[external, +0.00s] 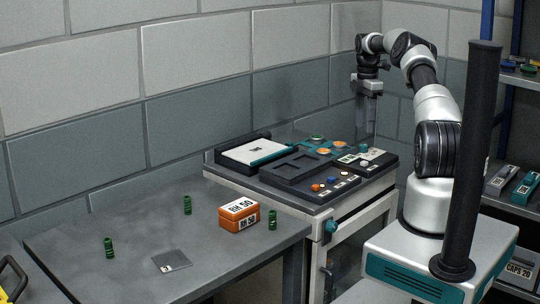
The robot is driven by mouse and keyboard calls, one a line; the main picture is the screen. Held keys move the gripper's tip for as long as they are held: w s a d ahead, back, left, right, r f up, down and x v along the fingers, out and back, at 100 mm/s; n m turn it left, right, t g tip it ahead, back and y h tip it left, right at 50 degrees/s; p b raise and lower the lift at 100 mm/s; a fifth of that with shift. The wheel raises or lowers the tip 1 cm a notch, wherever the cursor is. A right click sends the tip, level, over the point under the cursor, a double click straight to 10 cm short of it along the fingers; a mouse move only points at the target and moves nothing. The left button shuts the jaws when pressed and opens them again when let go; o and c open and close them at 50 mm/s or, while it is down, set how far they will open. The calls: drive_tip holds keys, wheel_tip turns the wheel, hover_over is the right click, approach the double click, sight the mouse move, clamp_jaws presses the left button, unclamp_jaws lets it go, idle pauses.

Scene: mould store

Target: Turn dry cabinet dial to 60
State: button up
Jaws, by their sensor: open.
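No dial marked 60 can be read in the external view, and I cannot tell for sure which part is the dry cabinet's dial. A teal knob (331,226) sits on the front of the light-framed cabinet (312,216), near its top right of the grey table. A black panel box (366,160) with a light round knob and small buttons stands on the cabinet top. My gripper (369,125) points down above the back right of the cabinet top, behind that box.
An orange box (239,214) labelled "RH 50" stands on the grey table (110,245), with several green cylinders (187,205) and a flat grey plate (171,261). A black tray unit (308,173) and a white-topped device (253,152) crowd the cabinet top. A block wall stands behind.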

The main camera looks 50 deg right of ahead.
sight(358, 145)
wheel_tip(358, 145, down, 7)
idle(0.3)
clamp_jaws()
